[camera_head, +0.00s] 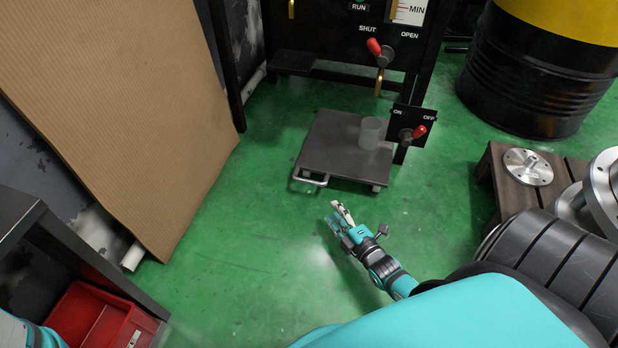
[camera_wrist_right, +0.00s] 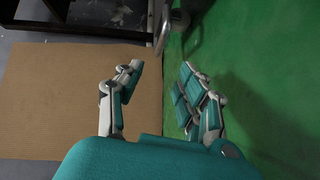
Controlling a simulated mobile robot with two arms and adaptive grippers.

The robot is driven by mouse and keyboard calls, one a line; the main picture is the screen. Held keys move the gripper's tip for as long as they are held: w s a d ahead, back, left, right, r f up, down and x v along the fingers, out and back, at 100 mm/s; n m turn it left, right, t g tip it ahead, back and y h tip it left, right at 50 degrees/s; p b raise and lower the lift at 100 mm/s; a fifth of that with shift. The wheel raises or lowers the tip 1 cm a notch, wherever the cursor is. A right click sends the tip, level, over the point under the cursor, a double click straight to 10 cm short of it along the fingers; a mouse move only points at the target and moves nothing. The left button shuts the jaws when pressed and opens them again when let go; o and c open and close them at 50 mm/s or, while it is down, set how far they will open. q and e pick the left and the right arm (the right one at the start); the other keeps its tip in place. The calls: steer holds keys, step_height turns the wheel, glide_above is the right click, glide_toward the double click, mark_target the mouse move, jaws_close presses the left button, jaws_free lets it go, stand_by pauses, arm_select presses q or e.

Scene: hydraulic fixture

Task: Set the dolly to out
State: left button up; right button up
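The dolly (camera_head: 330,148) is a low dark platform on the green floor, under the black fixture, with a pale metal handle (camera_head: 312,179) at its front left corner. A clear cup (camera_head: 373,133) stands on its right part. My right gripper (camera_head: 338,212) is low over the floor, in front of the dolly and to the right of the handle, apart from it. In the right wrist view its fingers (camera_wrist_right: 157,82) are open with nothing between them. A metal bar (camera_wrist_right: 162,30), likely the handle, shows beyond them. My left gripper is out of view.
The black fixture (camera_head: 340,52) carries a red SHUT/OPEN lever (camera_head: 374,47) and a red ON/OFF lever (camera_head: 417,132). A cardboard sheet (camera_head: 130,100) leans at left. A drum (camera_head: 540,85) and wooden pallet (camera_head: 495,180) stand at right. Floor in front of the dolly is clear.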

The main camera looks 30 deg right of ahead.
mark_target(308, 180)
steer(key=w+f+b, duration=0.1)
steer(key=w+b, duration=0.2)
steer(key=w, duration=0.2)
steer(key=w+b, duration=0.3)
steer(key=w, duration=0.1)
steer(key=w+d+f+b, duration=0.1)
steer(key=w+b, duration=0.2)
steer(key=w, duration=0.2)
steer(key=shift+w+f, duration=0.3)
steer(key=shift+w, duration=0.05)
steer(key=shift+w+b, duration=0.3)
steer(key=shift+w, duration=0.15)
steer(key=shift+r, duration=0.15)
jaws_close()
